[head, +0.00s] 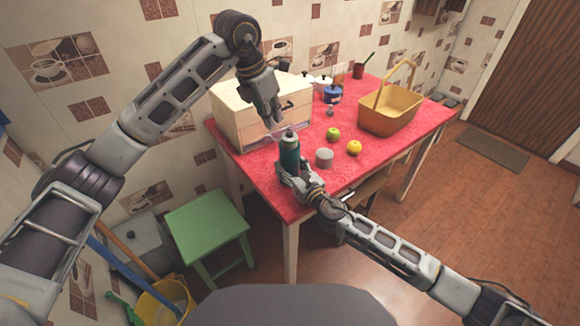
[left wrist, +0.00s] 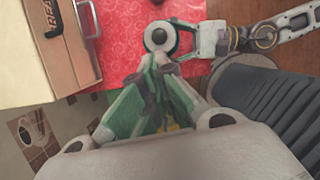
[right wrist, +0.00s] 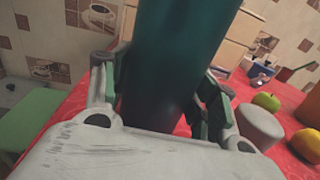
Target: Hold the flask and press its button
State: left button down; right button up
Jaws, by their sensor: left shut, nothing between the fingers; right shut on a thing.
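In the right wrist view the flask (right wrist: 172,60) fills the middle, between the fingers. My right gripper (head: 290,178) is shut on its body. My left gripper (head: 270,118) is shut and empty, pointing down above and slightly left of the flask's top. In the left wrist view its closed fingertips (left wrist: 164,62) appear just below the flask's round top with the dark button (left wrist: 159,37). I cannot tell whether they touch it.
A beige drawer box (head: 240,122) stands behind to the left. A grey cylinder (head: 324,158), a green apple (head: 333,133), a yellow fruit (head: 354,147) and a yellow basket (head: 390,112) are to the right. A blue pot (head: 332,94) is at the back. A green stool (head: 206,226) stands below left.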

pick_arm(q)
jog(key=f, duration=0.1)
notch_tip(320, 180, up, 7)
jog(key=n+t+h, duration=0.3)
jog(key=n+t, duration=0.2)
jog(key=n, duration=0.5)
send_over(287, 132)
jog(key=shift+w+f, duration=0.1)
jog(key=shift+f, duration=0.1)
jog(key=shift+f, duration=0.15)
jog(key=shift+f, duration=4.25)
